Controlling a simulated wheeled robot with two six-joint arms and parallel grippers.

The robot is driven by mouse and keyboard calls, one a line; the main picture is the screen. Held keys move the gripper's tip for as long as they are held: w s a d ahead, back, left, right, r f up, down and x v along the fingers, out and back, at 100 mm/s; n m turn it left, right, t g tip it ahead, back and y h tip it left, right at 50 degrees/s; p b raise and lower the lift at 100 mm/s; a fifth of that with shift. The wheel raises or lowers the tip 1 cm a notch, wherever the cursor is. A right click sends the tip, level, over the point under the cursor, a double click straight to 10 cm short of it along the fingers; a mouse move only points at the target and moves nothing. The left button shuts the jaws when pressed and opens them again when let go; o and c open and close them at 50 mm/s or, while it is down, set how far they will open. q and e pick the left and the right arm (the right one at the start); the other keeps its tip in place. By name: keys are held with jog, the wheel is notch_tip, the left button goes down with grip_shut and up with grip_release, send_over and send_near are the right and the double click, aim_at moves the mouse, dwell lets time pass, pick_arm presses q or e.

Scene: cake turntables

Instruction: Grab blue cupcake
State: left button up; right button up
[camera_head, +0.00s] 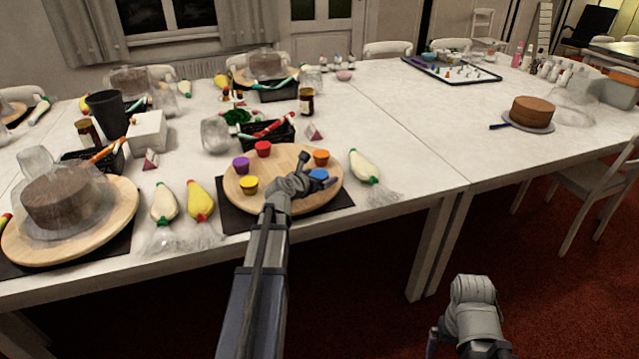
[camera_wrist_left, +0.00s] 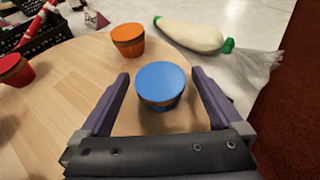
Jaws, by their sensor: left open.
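The blue cupcake (camera_wrist_left: 160,84) stands on the round wooden turntable (camera_wrist_left: 62,90) in the left wrist view, between the two spread fingers of my left gripper (camera_wrist_left: 158,98). The fingers are open, with a gap on each side of it. In the head view the blue cupcake (camera_head: 318,174) shows at the turntable's (camera_head: 283,208) right side, partly hidden by my left gripper (camera_head: 312,172). An orange cupcake (camera_head: 321,157) stands just behind it. Red (camera_head: 263,149), purple (camera_head: 241,164) and yellow (camera_head: 249,185) cupcakes stand to the left. My right arm shows at the lower right; its fingertips are not clear.
A piping bag (camera_head: 364,166) lies right of the turntable. Two more piping bags (camera_head: 200,201) lie left of it. A black basket (camera_head: 268,134) stands behind. A cake under a cover (camera_head: 62,197) is far left. The table between turntable and right-hand cake (camera_head: 532,110) is mostly clear.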

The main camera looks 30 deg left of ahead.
pick_arm(q)
jog(key=shift+w, duration=0.2)
jog(key=c, duration=1.4)
